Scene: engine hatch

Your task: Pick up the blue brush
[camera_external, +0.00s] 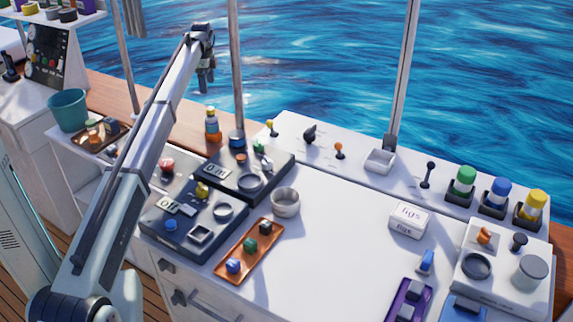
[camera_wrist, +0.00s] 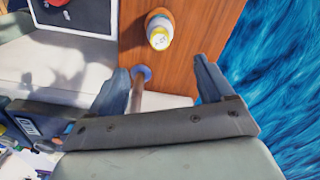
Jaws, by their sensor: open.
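A small upright blue object (camera_external: 426,262) with a pale lower part stands on the white counter at the right. It may be the blue brush, but it is too small to be sure. My gripper (camera_external: 206,82) is raised high at the upper left, far from that object. In the wrist view, my gripper (camera_wrist: 160,68) has its two fingers apart, with nothing held between them. A thin rod with a blue round end (camera_wrist: 142,73) shows beyond the fingers; I cannot tell what it is. The blue object on the counter cannot be made out in the wrist view.
A yellow-and-orange bottle (camera_external: 212,125) stands on the wooden ledge; it also shows in the wrist view (camera_wrist: 159,29). A metal post (camera_external: 236,65) rises near my gripper. A figs box (camera_external: 409,220) and purple tray (camera_external: 408,300) flank the blue object. The counter's middle is clear.

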